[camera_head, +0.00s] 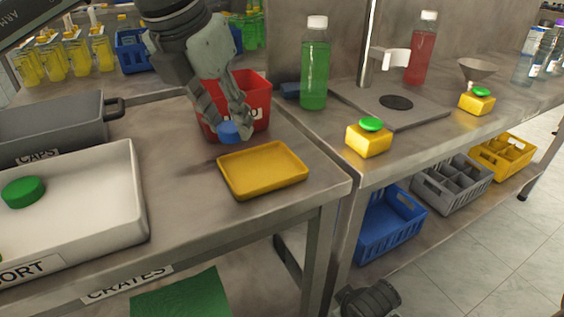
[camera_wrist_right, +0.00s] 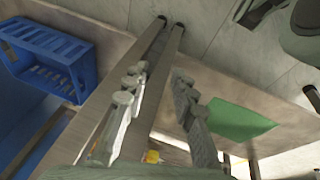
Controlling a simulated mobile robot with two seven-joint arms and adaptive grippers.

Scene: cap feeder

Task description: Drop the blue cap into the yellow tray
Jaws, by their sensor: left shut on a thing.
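The blue cap (camera_head: 229,132) is in the fingertips of my left gripper (camera_head: 238,127), which is shut on it. The cap is just behind the back left corner of the yellow tray (camera_head: 263,170), in front of the red bin. The yellow tray is shallow and looks empty on the left table. My right gripper (camera_wrist_right: 158,78) shows in the right wrist view with its two fingers apart and nothing between them.
The red bin (camera_head: 255,92) stands close behind the left gripper. A white sorting tray (camera_head: 110,200) with a green cap (camera_head: 23,191) and a grey caps bin (camera_head: 50,125) are to the left.

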